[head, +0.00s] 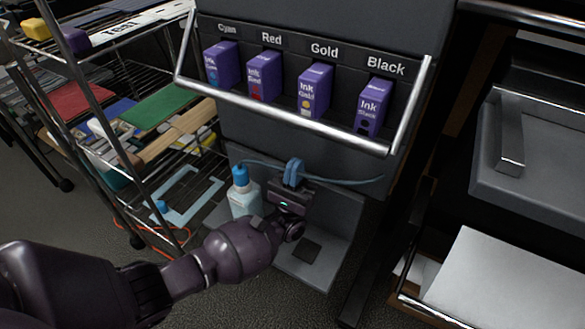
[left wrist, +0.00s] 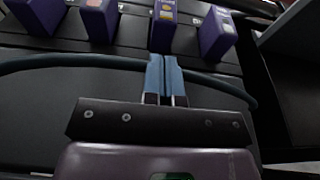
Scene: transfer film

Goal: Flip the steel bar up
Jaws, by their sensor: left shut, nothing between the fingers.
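The steel bar (head: 290,123) is a shiny U-shaped rail. In the head view it runs low across the front of the ink cartridges, with its side arms rising at both ends. My left gripper (head: 293,166) is below the bar, apart from it in the picture, with its blue fingers pointing up. The fingers (left wrist: 165,74) are together and empty in the left wrist view. I cannot clearly make out the bar in that view. My right gripper is not in view.
Purple ink boxes (head: 315,88) stand in labelled slots behind the bar. A blue tube (head: 345,181) passes by my left fingers. A bottle with a blue cap (head: 243,195) stands left of my gripper. A wire shelf (head: 110,135) is left; a grey machine (head: 550,165) and white sheet (head: 495,280) are right.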

